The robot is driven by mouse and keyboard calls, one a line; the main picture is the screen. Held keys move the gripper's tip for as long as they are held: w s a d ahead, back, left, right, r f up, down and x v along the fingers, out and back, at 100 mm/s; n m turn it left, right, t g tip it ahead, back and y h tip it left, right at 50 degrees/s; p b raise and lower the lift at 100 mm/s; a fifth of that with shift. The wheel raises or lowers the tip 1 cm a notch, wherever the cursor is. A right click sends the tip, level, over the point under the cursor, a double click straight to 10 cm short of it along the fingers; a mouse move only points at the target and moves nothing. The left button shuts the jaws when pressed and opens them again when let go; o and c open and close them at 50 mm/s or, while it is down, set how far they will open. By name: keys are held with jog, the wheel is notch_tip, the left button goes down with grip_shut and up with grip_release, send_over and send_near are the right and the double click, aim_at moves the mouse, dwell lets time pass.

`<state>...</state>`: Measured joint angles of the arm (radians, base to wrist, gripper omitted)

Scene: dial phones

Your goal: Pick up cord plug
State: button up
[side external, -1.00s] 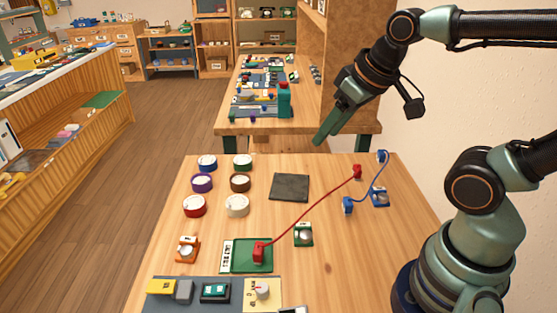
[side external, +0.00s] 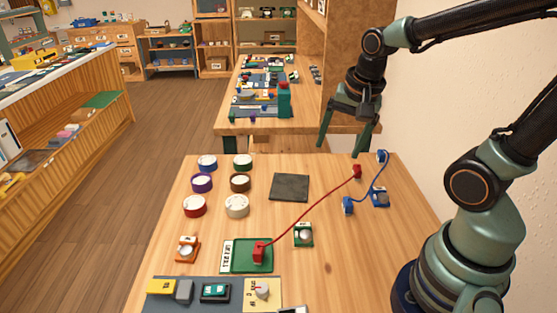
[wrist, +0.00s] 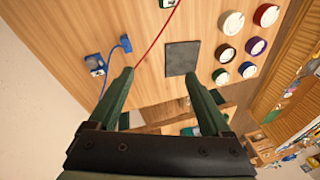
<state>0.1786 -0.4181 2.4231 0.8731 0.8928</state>
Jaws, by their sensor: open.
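A red cord (side external: 312,212) runs across the wooden table between a red plug (side external: 357,172) at the far right and a red plug (side external: 259,252) on the green tray (side external: 238,269). A blue cord (side external: 371,188) joins a blue plug (side external: 382,156) and another blue plug (side external: 348,206). My gripper (side external: 340,152) is open and empty, pointing down above the table's far edge, near the far red plug. In the wrist view its two fingers (wrist: 159,74) are spread. The red cord (wrist: 156,38) leads towards the left finger there; its end is hidden.
A dark square pad (side external: 289,187) lies mid-table, with several round dials left of it, such as a white one (side external: 237,206). A blue phone (side external: 381,198), a green phone (side external: 303,235) and an orange phone (side external: 187,249) stand around. A second table (side external: 228,127) is behind.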

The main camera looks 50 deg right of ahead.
jog(key=s+d+f+m+g, duration=0.25)
jog(key=d+f+m, duration=0.4)
jog(key=m, duration=0.75)
send_over(348, 201)
jog(key=shift+g+y, duration=0.25)
jog(key=shift+y, duration=0.05)
jog(key=f, duration=0.6)
jog(key=shift+s+d, duration=0.15)
jog(key=shift+d, duration=0.1)
jog(key=shift+a+f, duration=0.2)
jog(key=shift+f, duration=3.2)
grip_shut()
